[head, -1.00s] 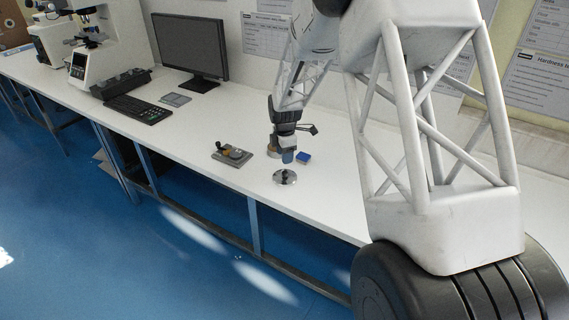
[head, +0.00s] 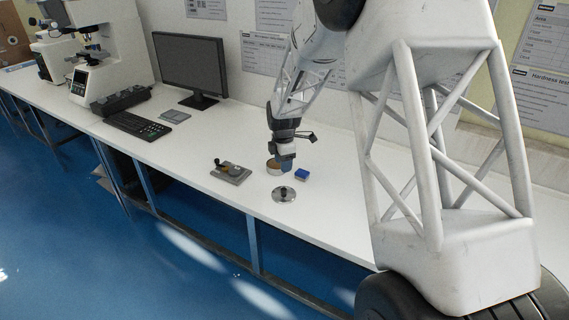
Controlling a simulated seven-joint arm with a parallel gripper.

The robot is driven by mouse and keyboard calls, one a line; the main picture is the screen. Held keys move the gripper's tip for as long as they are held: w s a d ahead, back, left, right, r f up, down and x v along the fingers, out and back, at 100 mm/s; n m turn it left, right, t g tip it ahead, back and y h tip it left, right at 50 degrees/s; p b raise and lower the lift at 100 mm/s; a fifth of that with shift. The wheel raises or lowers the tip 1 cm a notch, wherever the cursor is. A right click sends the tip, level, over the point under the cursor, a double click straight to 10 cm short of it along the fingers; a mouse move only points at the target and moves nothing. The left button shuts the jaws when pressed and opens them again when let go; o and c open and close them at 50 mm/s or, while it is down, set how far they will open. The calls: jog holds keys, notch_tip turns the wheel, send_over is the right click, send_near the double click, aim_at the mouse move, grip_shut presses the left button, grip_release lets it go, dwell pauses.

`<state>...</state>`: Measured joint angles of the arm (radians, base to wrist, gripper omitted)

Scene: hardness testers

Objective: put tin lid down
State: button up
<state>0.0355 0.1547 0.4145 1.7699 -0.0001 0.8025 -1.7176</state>
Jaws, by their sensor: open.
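The tin lid (head: 284,194) is a shiny round metal disc with a small dark spot at its middle. It lies flat on the white bench near the front edge. My gripper (head: 284,170) points down just behind and above the lid, apart from it and open. A round tan-sided tin (head: 273,167) stands right behind my gripper and is partly hidden by it.
A small blue box (head: 302,175) sits just right of my gripper. A grey joystick pad (head: 230,172) lies to the left. A keyboard (head: 138,125), a monitor (head: 190,66) and testers stand farther left. The bench (head: 235,138) behind the pad is clear.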

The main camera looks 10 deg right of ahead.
jog(key=shift+r, duration=0.1)
jog(key=s+a+r+m+t, duration=0.1)
jog(key=s+r+m, duration=0.4)
jog(key=s+r, duration=0.45)
jog(key=s+a+r+m, duration=0.1)
jog(key=s+r+m, duration=0.3)
jog(key=s+r, duration=0.55)
jog(key=s+m+t, duration=0.1)
jog(key=s+m, duration=0.9)
jog(key=s, duration=1.7)
jog(key=shift+s+a+r+t, duration=0.15)
jog(key=shift+r+t, duration=0.15)
jog(key=shift+r, duration=0.05)
